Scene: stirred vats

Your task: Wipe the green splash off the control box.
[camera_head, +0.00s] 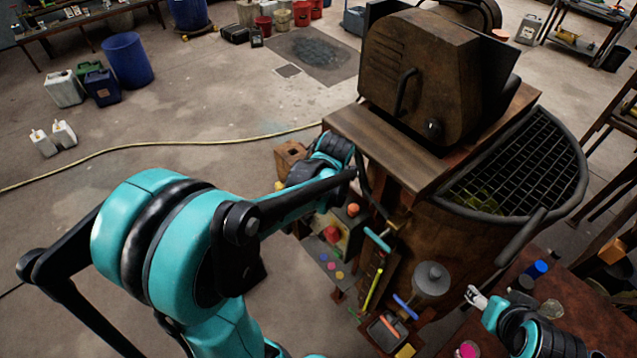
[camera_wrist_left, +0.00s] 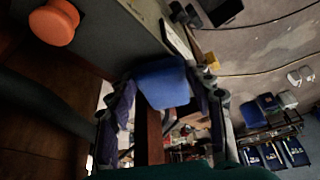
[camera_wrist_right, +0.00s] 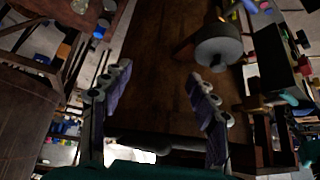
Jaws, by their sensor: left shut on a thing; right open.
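The control box (camera_head: 345,232) is on the vat's left side in the head view, with a red button and an orange knob. In the left wrist view, a dark grey panel (camera_wrist_left: 105,42) with an orange knob (camera_wrist_left: 55,22) appears to be part of it. I cannot make out the green splash clearly. My left gripper (camera_wrist_left: 163,100) is shut on a blue block-like wiper (camera_wrist_left: 163,80), close beside that panel; contact cannot be told. In the head view my left arm largely hides this gripper. My right gripper (camera_wrist_right: 158,92) is open and empty, and shows near the right-hand table (camera_head: 480,296).
The rusty vat (camera_head: 440,245) has a mesh grating (camera_head: 520,165) on top. A brown table (camera_head: 590,315) with small jars stands right. A yellow hose (camera_head: 180,143) crosses open floor left.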

